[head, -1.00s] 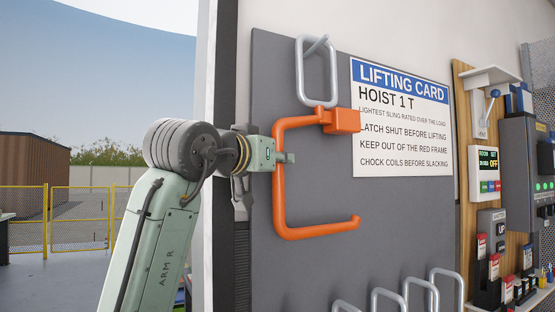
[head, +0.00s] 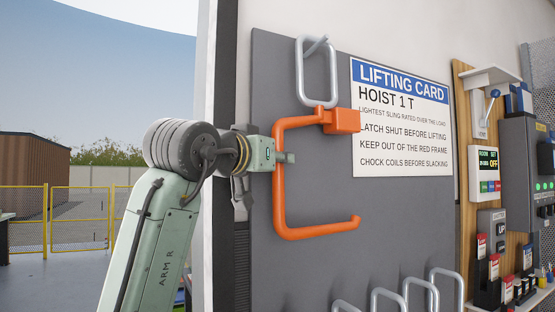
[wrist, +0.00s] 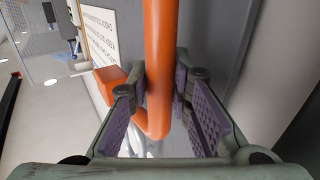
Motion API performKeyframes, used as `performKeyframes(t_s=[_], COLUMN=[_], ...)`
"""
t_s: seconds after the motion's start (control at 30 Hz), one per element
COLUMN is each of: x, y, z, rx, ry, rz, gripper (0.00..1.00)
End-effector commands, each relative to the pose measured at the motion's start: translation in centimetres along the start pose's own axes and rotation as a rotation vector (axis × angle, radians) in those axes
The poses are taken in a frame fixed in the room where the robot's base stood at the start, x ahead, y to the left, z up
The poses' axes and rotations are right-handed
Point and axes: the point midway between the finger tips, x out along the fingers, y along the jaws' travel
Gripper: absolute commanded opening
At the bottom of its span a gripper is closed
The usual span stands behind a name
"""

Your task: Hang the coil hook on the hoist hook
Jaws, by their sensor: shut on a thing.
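The coil hook (head: 279,195) is a large orange C shape with a square orange block (head: 343,121) near its upper end. It is upright in front of a grey wall board, its lower arm pointing right. My gripper (head: 285,158) is shut on its vertical bar. In the wrist view the orange bar (wrist: 160,45) runs between the two purple-padded fingers. A grey oblong link (head: 334,75) stands at the coil hook's top, by a small peg (head: 317,43) on the board; I cannot tell whether they touch. I see no hoist hook that I can identify.
The grey board (head: 390,220) lies close behind the coil hook. A lifting card (head: 402,120) is at its right. Several grey hoops (head: 420,284) stand out below. Control boxes (head: 486,172) are farther right. Open yard is at left.

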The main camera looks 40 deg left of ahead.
Motion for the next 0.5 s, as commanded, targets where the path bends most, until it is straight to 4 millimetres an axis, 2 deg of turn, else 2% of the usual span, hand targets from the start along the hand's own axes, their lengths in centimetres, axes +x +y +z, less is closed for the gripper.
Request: performKeyframes(t_s=[0.5], x=[-0.17], y=[0.09], z=[-0.48], rx=[0.000], ry=[0.011], rz=[0.001], gripper=[0.00])
